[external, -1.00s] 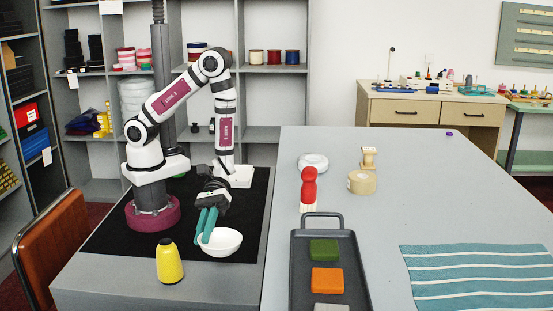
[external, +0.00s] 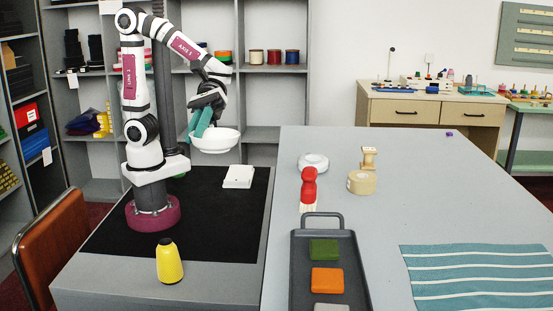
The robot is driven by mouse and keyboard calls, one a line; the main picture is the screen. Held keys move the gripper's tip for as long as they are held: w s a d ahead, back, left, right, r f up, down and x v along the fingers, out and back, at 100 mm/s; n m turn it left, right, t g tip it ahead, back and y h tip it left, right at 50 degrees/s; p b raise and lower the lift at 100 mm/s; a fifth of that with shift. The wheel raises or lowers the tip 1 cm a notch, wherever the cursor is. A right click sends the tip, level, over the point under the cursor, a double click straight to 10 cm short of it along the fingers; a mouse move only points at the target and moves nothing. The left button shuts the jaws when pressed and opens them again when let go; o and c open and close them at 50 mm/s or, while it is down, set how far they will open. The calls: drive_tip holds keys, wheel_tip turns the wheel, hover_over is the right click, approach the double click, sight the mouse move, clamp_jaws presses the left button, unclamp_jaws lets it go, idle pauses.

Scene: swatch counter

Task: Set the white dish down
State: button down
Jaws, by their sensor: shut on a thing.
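The white dish (external: 215,142) is a round, shallow bowl held up in the air above the far part of the black mat (external: 215,222). My gripper (external: 203,128) has teal fingers and is shut on the dish at its left rim. The dish looks about level. The far fingertip is partly hidden behind the dish's rim.
A white square block (external: 238,177) lies on the mat below the dish. A yellow bottle-shaped thing (external: 169,262) stands at the mat's front.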

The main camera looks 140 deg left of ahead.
drive_tip(key=w+a+n+t+y, duration=0.3)
drive_tip(key=w+a+n+y, duration=0.15)
drive_tip(key=a, duration=0.55)
drive_tip(key=n+g+y, duration=0.2)
drive_tip(key=n+y, duration=1.1)
drive_tip(key=y, duration=0.1)
hover_over(336, 154)
drive_tip(key=shift+h, duration=0.25)
drive_tip(key=f, duration=0.8)
drive_tip(key=d+f, duration=0.1)
drive_tip(key=f, duration=0.3)
drive_tip(key=shift+w, duration=0.3)
drive_tip(key=shift+s+a+f, duration=0.1)
drive_tip(key=shift+a+f, duration=0.1)
drive_tip(key=shift+f, duration=0.9)
drive_tip(key=shift+s+a+f, duration=0.1)
drive_tip(key=shift+a+f, duration=0.1)
drive_tip(key=shift+f, duration=0.85)
drive_tip(key=shift+f, duration=0.1)
